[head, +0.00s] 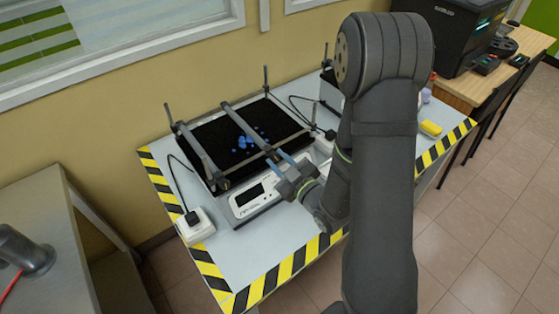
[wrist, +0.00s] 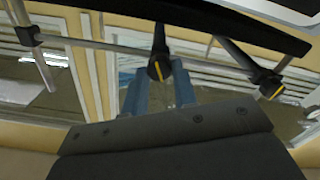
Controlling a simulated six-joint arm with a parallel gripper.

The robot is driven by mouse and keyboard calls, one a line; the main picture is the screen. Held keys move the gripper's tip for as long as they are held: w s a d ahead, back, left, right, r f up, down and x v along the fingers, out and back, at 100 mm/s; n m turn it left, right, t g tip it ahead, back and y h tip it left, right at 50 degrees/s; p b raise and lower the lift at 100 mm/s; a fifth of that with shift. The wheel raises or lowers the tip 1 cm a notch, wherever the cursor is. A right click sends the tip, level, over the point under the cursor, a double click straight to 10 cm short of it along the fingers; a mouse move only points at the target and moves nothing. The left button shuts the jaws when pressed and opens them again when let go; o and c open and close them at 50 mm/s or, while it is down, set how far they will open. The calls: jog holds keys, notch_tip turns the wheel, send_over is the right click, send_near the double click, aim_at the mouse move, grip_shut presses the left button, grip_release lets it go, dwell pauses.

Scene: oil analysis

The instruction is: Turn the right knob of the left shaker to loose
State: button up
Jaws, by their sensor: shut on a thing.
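The left shaker (head: 262,196) is a pale unit with a small dark display and a black platform (head: 203,128) framed by grey bars. My gripper (head: 280,163) is at the platform's front edge, its two blue-grey fingers reaching up to it. In the wrist view, the fingers (wrist: 158,88) stand on either side of a black knob (wrist: 158,68) with a yellow mark and are shut on it. Another black knob with a yellow mark (wrist: 270,86) is apart on the right. The fingers partly hide the gripped knob in the head view.
Small blue pieces (head: 246,141) lie on the black platform. A white power socket (head: 195,226) with a cable stands left of the shaker. Upright posts rise at the platform's corners. A yellow object (head: 430,129) lies toward the table's right end. Yellow-black tape (head: 270,287) marks the table edge.

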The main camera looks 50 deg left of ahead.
jog(key=n, duration=0.6)
jog(key=shift+f, duration=0.1)
jog(key=n, duration=0.6)
jog(key=shift+s+f+n, duration=0.1)
jog(key=shift+n, duration=0.2)
dwell(0.3)
jog(key=o, duration=1)
jog(key=shift+d, duration=0.15)
jog(key=d, duration=1.7)
jog(key=shift+d, duration=0.1)
